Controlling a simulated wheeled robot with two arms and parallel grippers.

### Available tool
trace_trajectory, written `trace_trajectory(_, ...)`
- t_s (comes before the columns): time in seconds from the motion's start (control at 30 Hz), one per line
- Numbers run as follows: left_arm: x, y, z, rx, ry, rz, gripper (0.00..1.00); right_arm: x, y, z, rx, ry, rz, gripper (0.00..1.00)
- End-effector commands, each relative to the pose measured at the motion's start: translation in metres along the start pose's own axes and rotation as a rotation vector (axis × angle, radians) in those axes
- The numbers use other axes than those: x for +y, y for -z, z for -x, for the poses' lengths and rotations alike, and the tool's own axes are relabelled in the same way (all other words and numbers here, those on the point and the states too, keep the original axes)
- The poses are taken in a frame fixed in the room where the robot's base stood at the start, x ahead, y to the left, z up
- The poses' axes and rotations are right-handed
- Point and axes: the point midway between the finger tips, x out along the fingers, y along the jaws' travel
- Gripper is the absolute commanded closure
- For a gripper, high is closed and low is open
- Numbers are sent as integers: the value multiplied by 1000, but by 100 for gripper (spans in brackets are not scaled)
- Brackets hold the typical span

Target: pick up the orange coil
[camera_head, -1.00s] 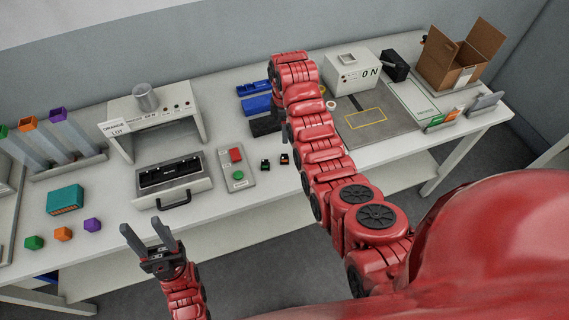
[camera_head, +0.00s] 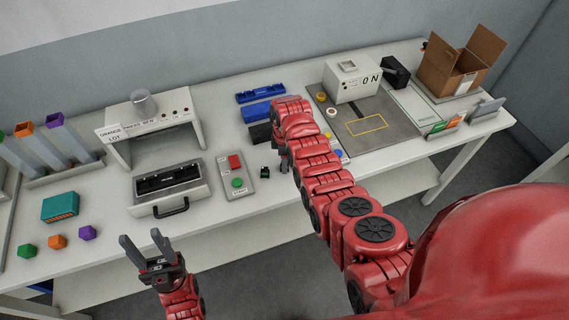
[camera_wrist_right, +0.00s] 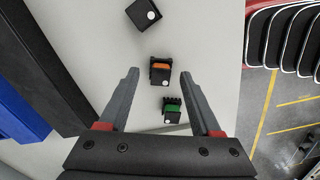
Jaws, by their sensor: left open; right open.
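I cannot tell how high the tips are above the table. In the head view my right gripper and arm hide the orange coil. A similar green coil (camera_wrist_right: 172,108) lies close by and also shows in the head view (camera_head: 265,171). My left gripper (camera_head: 141,237) is open and empty before the table's front edge.
A black cube with a white dot (camera_wrist_right: 143,14) lies near the orange coil. Blue bins (camera_head: 259,93) lie behind. An open cardboard box (camera_head: 460,65) stands far right.

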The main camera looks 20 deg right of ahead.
Motion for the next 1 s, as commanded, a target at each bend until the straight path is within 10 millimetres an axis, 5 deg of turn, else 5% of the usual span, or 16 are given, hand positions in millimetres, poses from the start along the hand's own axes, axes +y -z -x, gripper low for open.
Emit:
trace_trajectory(0.37, 0, 0, -2, 0, 0, 0, 50, -1, 0, -6, 0, 0, 0, 35)
trace_trajectory(0.73, 0, 0, -2, 0, 0, 0, 50, -1, 0, -6, 0, 0, 0, 100)
trace_trajectory(1.0, 0, 0, -2, 0, 0, 0, 50, 0, 0, -5, 0, 0, 0, 100)
